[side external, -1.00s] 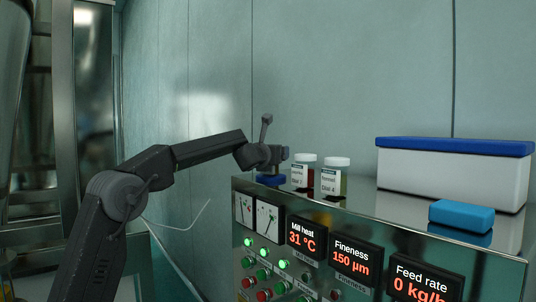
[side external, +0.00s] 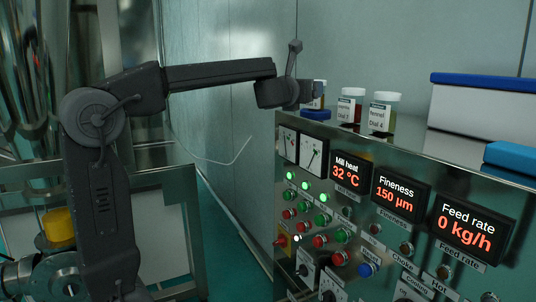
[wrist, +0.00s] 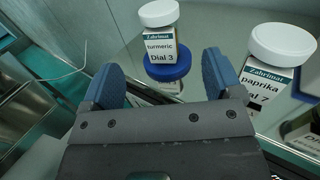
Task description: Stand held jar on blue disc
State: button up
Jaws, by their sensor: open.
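A white-lidded jar labelled turmeric, Dial 3 (wrist: 161,36) stands upright on the blue disc (wrist: 178,68) in the wrist view. In the side view the jar (side external: 319,96) is partly hidden behind my gripper, with the blue disc (side external: 317,114) beneath it at the cabinet top's left end. My gripper (wrist: 162,80) is open and empty. Its two blue fingers are spread wide, with the jar beyond and between them and a gap to it. In the side view my gripper (side external: 307,92) is at the jar's left.
The paprika jar, Dial 7 (wrist: 278,62), stands right of the disc, close to my right finger in the picture. A fennel jar (side external: 381,114) stands beyond it. A blue-lidded white box (side external: 475,105) and a blue block (side external: 512,156) are farther right. Dials and displays cover the cabinet front.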

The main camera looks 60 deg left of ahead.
jog(key=s+d+f+n+g+h, duration=0.9)
jog(key=s+d+f+n, duration=1.3)
jog(key=n, duration=0.7)
jog(key=s+f+h, duration=0.1)
jog(key=s+f, duration=0.2)
jog(key=s, duration=0.1)
jog(key=shift+s, duration=0.3)
jog(key=shift+d+f, duration=0.1)
jog(key=shift+c, duration=0.4)
